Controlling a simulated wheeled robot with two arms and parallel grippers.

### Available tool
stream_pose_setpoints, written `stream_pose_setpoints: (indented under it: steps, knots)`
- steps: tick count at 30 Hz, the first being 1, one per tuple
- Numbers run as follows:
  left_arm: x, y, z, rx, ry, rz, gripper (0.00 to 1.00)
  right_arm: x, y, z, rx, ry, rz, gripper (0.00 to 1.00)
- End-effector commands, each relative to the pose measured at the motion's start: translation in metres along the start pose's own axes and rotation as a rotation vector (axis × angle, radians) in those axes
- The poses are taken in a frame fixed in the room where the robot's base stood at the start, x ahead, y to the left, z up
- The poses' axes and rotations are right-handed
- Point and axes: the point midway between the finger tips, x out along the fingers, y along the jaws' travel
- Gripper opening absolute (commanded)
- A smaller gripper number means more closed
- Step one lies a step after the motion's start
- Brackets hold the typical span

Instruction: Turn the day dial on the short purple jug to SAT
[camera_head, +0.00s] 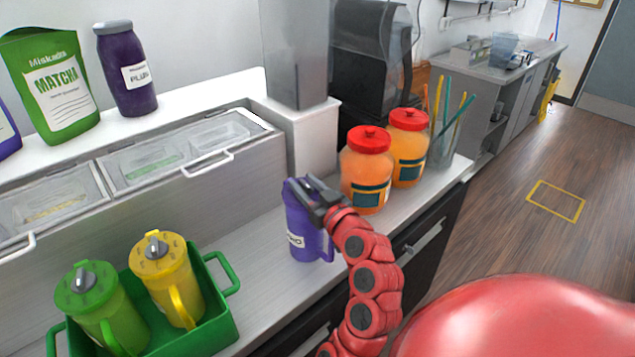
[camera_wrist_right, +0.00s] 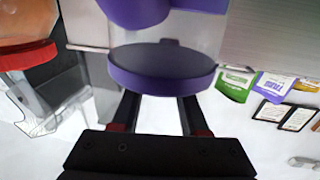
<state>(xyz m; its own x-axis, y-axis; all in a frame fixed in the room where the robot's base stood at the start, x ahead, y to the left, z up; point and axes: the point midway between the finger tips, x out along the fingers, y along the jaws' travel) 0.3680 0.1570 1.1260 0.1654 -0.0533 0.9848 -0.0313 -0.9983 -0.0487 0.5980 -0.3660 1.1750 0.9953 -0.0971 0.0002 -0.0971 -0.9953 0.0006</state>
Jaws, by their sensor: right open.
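The short purple jug (camera_head: 305,232) stands upright on the counter, with a partly hidden white label low on its side. My right gripper (camera_head: 308,190) is over the jug's top, jaws open, its dark fingers covering much of the lid. The dial and its pointer setting cannot be read. In the right wrist view, which looks upside down, a purple round top (camera_wrist_right: 160,68) is just beyond my two dark fingers (camera_wrist_right: 160,112); no dial letters can be made out. I cannot tell whether the fingers touch the jug. My left gripper is not in view.
Two orange jars with red lids (camera_head: 367,168) stand close right of the jug, before a clear holder of coloured sticks (camera_head: 445,145). A green tray (camera_head: 220,318) holds a green jug (camera_head: 100,310) and a yellow jug (camera_head: 165,280). A steel container unit (camera_head: 200,210) runs behind.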

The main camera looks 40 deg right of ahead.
Motion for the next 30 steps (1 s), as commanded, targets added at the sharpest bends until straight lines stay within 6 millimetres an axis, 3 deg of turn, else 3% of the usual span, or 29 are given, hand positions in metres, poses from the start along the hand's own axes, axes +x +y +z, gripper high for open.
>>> stream_pose_setpoints:
  steps: [8,18,24,30]
  knots:
    - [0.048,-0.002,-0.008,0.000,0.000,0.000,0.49,-0.027,0.002,-0.009,-0.001,-0.008,0.005,0.44]
    - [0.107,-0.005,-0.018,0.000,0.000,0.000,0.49,-0.094,0.002,-0.006,0.006,-0.010,0.008,0.44]
    - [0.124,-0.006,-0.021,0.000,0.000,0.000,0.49,-0.132,0.003,-0.003,0.006,-0.007,0.010,0.44]
    - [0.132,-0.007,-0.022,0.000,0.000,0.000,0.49,-0.158,0.003,-0.001,0.006,-0.005,0.008,0.44]
